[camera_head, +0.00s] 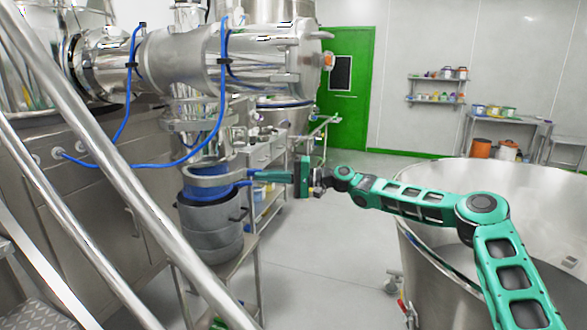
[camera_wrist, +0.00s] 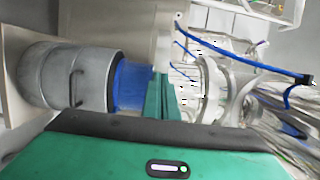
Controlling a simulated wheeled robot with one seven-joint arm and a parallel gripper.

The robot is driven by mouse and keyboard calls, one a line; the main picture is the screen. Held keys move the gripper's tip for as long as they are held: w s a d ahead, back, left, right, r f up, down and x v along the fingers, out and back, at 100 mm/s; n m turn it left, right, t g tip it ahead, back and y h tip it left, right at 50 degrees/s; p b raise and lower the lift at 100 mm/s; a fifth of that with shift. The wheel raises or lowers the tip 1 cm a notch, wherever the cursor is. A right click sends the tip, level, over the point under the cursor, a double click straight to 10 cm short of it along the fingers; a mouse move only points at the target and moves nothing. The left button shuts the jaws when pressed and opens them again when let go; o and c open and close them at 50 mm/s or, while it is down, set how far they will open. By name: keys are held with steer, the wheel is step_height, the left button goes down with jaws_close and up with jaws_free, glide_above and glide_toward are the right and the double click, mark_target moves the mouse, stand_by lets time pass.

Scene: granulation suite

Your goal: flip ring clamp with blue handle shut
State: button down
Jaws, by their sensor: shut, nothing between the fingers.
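The ring clamp (camera_head: 192,181) is a light grey band around the top of a blue sleeve (camera_head: 208,192), beneath the steel outlet. Its short blue handle (camera_head: 243,183) points right, close to my fingertips. Whether the clamp is fully closed cannot be told. My gripper (camera_head: 254,175) reaches in from the right with its fingers together and empty, beside the handle; touching or apart is unclear. In the wrist view, the shut green fingers (camera_wrist: 162,96) stand in front of the blue sleeve (camera_wrist: 132,85) and hide much of the clamp area.
A grey drum (camera_head: 212,232) with a side handle stands under the sleeve on a small metal table. Blue hoses (camera_head: 130,90) hang from the steel machine. Steel rails (camera_head: 110,170) cross the left foreground. A large steel vessel (camera_head: 440,255) stands right.

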steer(key=shift+w, duration=0.1)
stand_by(0.3)
steer(key=w, duration=0.7)
steer(key=shift+w+d, duration=0.3)
steer(key=shift+w, duration=0.1)
stand_by(0.6)
